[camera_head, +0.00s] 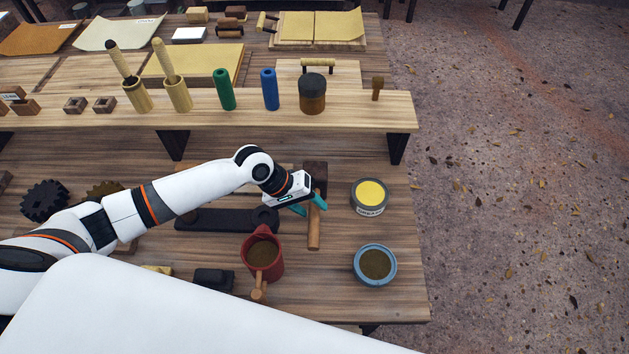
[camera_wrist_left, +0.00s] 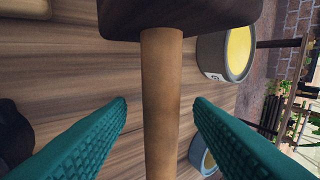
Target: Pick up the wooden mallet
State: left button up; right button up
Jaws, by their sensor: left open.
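The wooden mallet lies on the table, with a dark brown head and a light wooden handle (camera_head: 314,232). In the left wrist view the handle (camera_wrist_left: 161,105) runs down the middle, below the dark head (camera_wrist_left: 175,15). My left gripper (camera_head: 310,205) is open, its teal fingers on either side of the handle near the head. In the left wrist view gaps show between the handle and both fingers (camera_wrist_left: 160,112). Part of the mallet is hidden behind the gripper in the head view. My right gripper is not in view.
A grey tin with yellow contents (camera_head: 370,196) and a blue-rimmed tin (camera_head: 375,264) stand right of the mallet. A red jug (camera_head: 262,254) stands at its left. The table's right edge is close.

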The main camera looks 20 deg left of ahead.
pick_arm(q)
jog(key=shift+x, duration=1.1)
jog(key=shift+r, duration=0.1)
jog(key=c, duration=0.9)
jog(key=shift+w, duration=0.1)
grip_shut()
